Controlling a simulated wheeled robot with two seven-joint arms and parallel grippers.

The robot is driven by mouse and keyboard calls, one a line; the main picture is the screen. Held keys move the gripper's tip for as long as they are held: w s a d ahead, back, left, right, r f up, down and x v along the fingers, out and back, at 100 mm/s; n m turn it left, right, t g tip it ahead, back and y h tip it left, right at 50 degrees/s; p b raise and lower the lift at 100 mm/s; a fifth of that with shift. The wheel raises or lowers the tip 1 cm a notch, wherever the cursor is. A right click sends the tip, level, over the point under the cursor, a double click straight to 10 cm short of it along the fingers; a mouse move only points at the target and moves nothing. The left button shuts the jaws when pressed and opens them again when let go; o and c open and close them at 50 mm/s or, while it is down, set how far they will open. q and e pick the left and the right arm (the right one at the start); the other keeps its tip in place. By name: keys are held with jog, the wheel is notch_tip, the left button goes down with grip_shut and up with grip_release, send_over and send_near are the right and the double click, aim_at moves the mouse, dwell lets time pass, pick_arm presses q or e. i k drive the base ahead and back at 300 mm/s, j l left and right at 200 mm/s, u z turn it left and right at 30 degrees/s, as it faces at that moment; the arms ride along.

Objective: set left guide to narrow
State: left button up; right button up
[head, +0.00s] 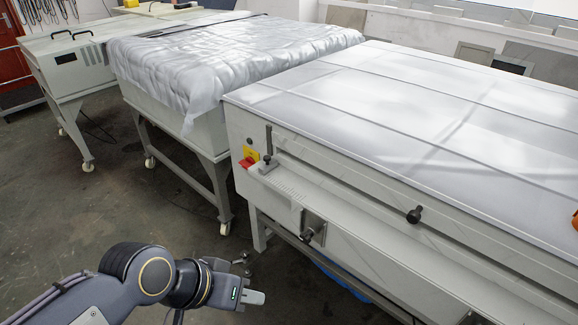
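The plate processor (400,120) is the long pale machine on the right with a grey lid. At the left end of its front ledge stands an upright grey guide piece (268,142) with a dark clamp knob (266,163) at its foot. A second black knob (413,215) sits further right along the ledge. My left gripper (252,283) is low at the bottom centre, over the floor, in front of the machine and apart from it. Its fingers are small and partly blended with the floor, so their opening is unclear.
A red and yellow switch (248,158) is on the machine's left front corner. A dark knob on a metal bracket (313,229) sticks out lower down. A sheet-covered table (220,55) stands behind left. The floor (110,215) at left is clear.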

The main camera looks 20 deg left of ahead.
aim_at(270, 164)
jog(key=i+j, duration=0.2)
jog(key=j, duration=0.2)
jog(key=i+j, duration=0.45)
jog(key=j, duration=0.3)
jog(key=u, duration=0.05)
